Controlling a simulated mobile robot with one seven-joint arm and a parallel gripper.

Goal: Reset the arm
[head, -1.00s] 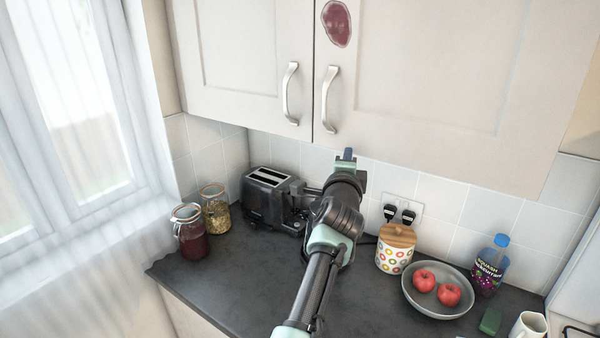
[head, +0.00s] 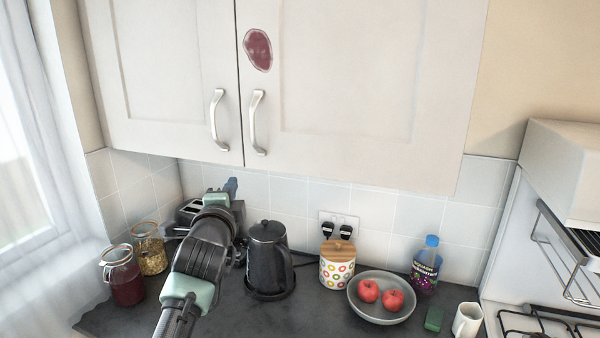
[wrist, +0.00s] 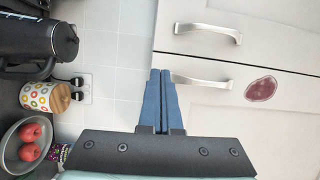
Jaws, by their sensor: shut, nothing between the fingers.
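My gripper (wrist: 160,74) shows in the wrist view with its two blue fingers together and nothing between them. It points toward the pale wall cupboard (wrist: 250,40), which lies beyond the fingertips with its two handles. In the head view my gripper (head: 231,186) is small and partly hidden behind my arm. There it appears in front of the tiled wall, above the toaster (head: 190,212). My arm reaches up from the bottom left over the dark counter.
A black kettle (head: 269,255) stands right of my arm. Further right are a patterned canister (head: 336,270), a bowl (head: 381,316) with two red apples, a bottle (head: 425,265) and a mug (head: 467,320). Two glass jars (head: 122,278) stand left. A hob (head: 545,322) is far right.

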